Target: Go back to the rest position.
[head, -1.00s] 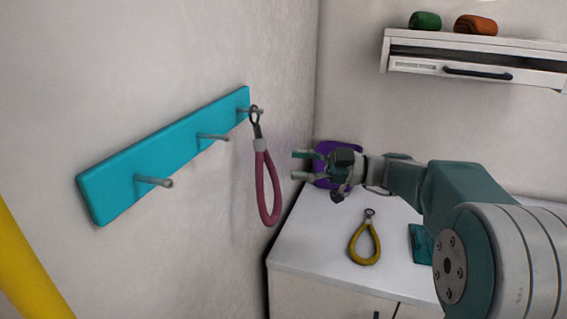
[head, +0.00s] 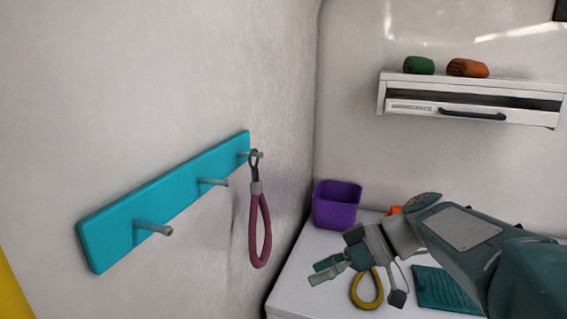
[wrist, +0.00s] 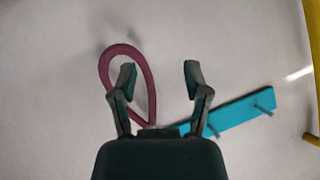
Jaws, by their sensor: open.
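My gripper (head: 328,269) is open and empty in the head view, above the white counter and to the right of the wall rack. In the wrist view my gripper (wrist: 160,76) also shows its two fingers spread with nothing between them. A maroon loop lead (head: 259,230) hangs from the far peg of the turquoise peg rack (head: 105,240), apart from my gripper. The maroon loop (wrist: 103,68) shows behind the left finger in the wrist view, with the rack (wrist: 235,113) at the right.
A yellow loop (head: 367,291) lies on the counter (head: 300,270), partly hidden behind my gripper. A purple bin (head: 336,208) stands at the back, and a teal mat (head: 445,288) lies under my arm. A wall cabinet (head: 470,108) bears green (head: 419,65) and orange (head: 467,68) rolls.

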